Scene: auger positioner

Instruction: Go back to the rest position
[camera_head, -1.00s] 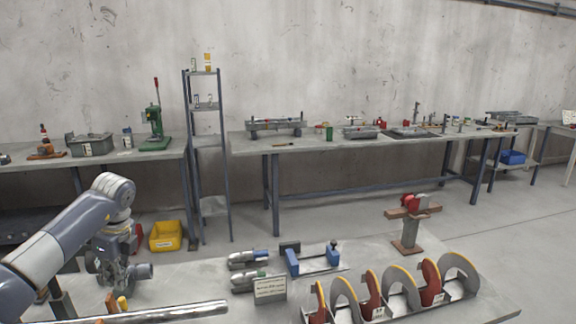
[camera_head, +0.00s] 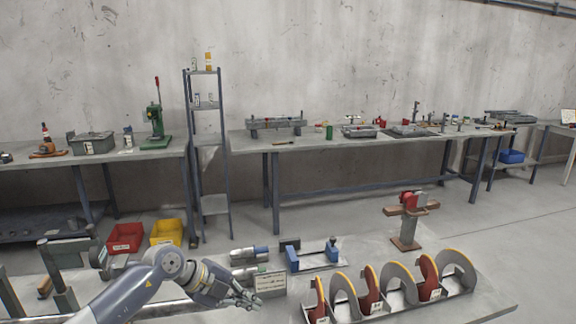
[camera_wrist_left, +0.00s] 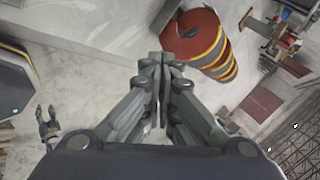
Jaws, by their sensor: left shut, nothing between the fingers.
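A red and grey auger with yellow edges (camera_wrist_left: 200,40) lies beyond the fingertips there.
A rack of red and grey auger discs (camera_head: 385,295) stands right of my left gripper. Red (camera_head: 125,237) and yellow (camera_head: 166,232) bins sit beyond the table.

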